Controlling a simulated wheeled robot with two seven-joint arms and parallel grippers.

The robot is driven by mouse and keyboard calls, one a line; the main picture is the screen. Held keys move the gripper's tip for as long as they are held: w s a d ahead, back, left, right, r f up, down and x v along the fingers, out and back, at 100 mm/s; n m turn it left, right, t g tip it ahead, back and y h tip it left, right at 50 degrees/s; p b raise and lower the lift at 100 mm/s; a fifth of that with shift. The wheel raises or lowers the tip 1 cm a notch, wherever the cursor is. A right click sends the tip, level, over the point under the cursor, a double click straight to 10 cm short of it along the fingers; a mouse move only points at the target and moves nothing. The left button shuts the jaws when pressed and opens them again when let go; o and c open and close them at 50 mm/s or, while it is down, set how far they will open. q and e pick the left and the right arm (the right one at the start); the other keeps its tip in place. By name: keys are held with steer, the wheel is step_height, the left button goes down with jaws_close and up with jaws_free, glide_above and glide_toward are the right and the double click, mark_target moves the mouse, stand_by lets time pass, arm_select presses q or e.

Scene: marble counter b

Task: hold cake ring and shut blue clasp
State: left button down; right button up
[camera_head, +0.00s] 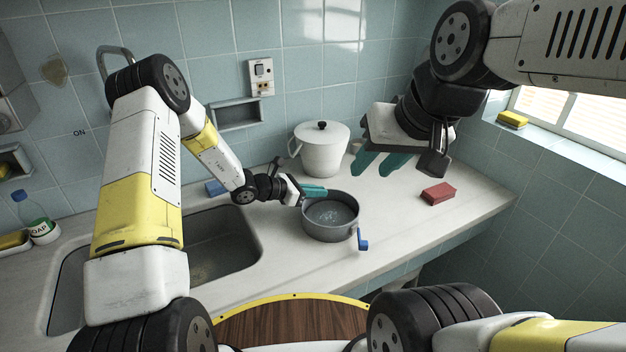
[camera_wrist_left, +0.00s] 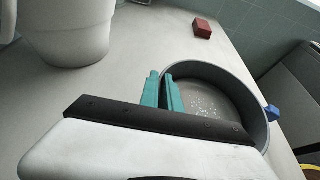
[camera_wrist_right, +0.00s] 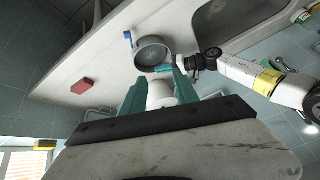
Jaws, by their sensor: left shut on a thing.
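The cake ring (camera_head: 328,234) is a round grey metal ring standing on the counter. The blue clasp (camera_head: 362,241) is on its front right side and sticks out from the wall. In the left wrist view the ring (camera_wrist_left: 222,72) shows with the clasp (camera_wrist_left: 273,113) at the far right. My left gripper (camera_head: 314,190) is shut on the ring's wall at the back left, fingers on both sides of the rim. My right gripper (camera_head: 378,163) is open and empty, in the air above the counter, up and right of the ring. The right wrist view also shows the clasp (camera_wrist_right: 128,38).
A white lidded pot (camera_head: 320,153) stands behind the ring. A red block (camera_head: 438,193) lies to the right. The sink (camera_head: 200,255) is on the left, with a blue sponge (camera_head: 215,188) behind it. The counter's front edge is close to the clasp.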

steer(key=shift+w+f, duration=0.15)
steer(key=shift+w, duration=0.05)
steer(key=c, duration=0.7)
steer(key=w+d+f+g, duration=0.1)
steer(key=w+f, duration=0.1)
steer(key=f, duration=0.1)
steer(key=w+d+f+g, duration=0.1)
steer(key=w+f, duration=0.2)
steer(key=w+d+f+m+g, duration=0.1)
steer(key=w+f, duration=0.1)
steer(key=f, duration=0.1)
steer(key=shift+w+h, duration=0.2)
steer(key=shift+h, duration=0.2)
jaws_close()
steer(key=shift+w+d+f+m+g+h, duration=0.25)
steer(key=shift+w+d+f+g, duration=0.45)
steer(key=shift+f, duration=3.05)
steer(key=shift+w+d+f+m+g+h, duration=0.3)
steer(key=shift+d+f, duration=0.55)
steer(key=shift+f, duration=2.9)
steer(key=shift+w+d+f+m+g+h, duration=0.15)
steer(key=shift+w+d+f+g, duration=0.55)
steer(key=shift+f, duration=3.05)
steer(key=shift+d, duration=0.1)
